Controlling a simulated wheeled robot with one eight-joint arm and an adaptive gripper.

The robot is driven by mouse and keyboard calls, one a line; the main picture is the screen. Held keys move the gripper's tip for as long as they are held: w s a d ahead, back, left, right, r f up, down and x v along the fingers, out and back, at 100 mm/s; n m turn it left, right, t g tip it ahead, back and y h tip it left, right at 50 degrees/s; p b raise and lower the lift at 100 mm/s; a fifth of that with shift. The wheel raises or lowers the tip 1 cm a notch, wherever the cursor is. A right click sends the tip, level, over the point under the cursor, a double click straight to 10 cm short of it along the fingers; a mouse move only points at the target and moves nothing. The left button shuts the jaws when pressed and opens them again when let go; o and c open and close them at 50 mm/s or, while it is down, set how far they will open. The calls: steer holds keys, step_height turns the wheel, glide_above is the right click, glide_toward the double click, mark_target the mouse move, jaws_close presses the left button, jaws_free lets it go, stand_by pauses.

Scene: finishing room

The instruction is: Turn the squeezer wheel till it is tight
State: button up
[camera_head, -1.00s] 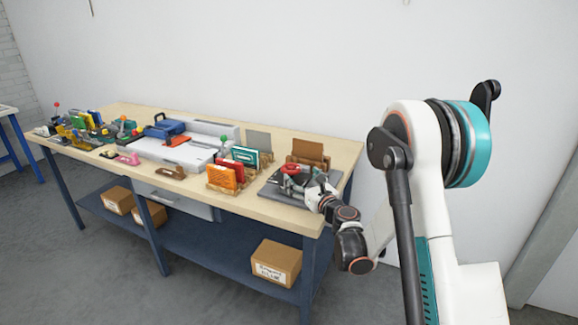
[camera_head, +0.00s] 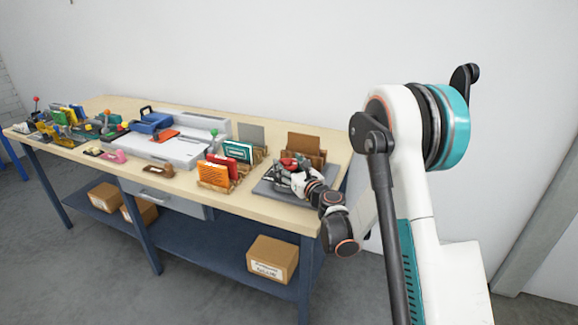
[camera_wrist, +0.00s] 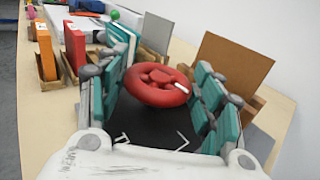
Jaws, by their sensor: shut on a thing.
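The red squeezer wheel (camera_wrist: 160,88) lies between the teal-padded fingers of my gripper (camera_wrist: 163,72) in the wrist view. My gripper is shut on it, one finger at each side. The wheel has a red hub and a small pale mark on its right side. In the head view, the wheel (camera_head: 290,161) is a small red patch at the right end of the bench, partly covered by my gripper (camera_head: 297,174). The squeezer's grey base (camera_head: 268,188) shows beneath. The wheel's underside and screw are hidden.
A brown board (camera_head: 303,143) in a wooden rack stands just behind the wheel. Orange (camera_head: 213,174) and red cards in racks stand to its left. A white flatbed machine (camera_head: 168,146) fills the bench's middle. Bare bench top (camera_head: 262,209) runs along the front edge.

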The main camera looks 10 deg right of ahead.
steer(key=shift+a+h, duration=0.1)
steer(key=shift+h, duration=0.2)
steer(key=shift+m+h, duration=0.3)
steer(key=shift+m, duration=0.1)
steer(key=shift+m+h, duration=0.3)
steer(key=shift+h, duration=0.1)
steer(key=o, duration=1.1)
steer(key=shift+c, duration=0.2)
steer(key=shift+s, duration=0.1)
steer(key=s, duration=0.5)
steer(key=s+d, duration=0.1)
steer(key=s, duration=0.1)
steer(key=shift+s, duration=0.15)
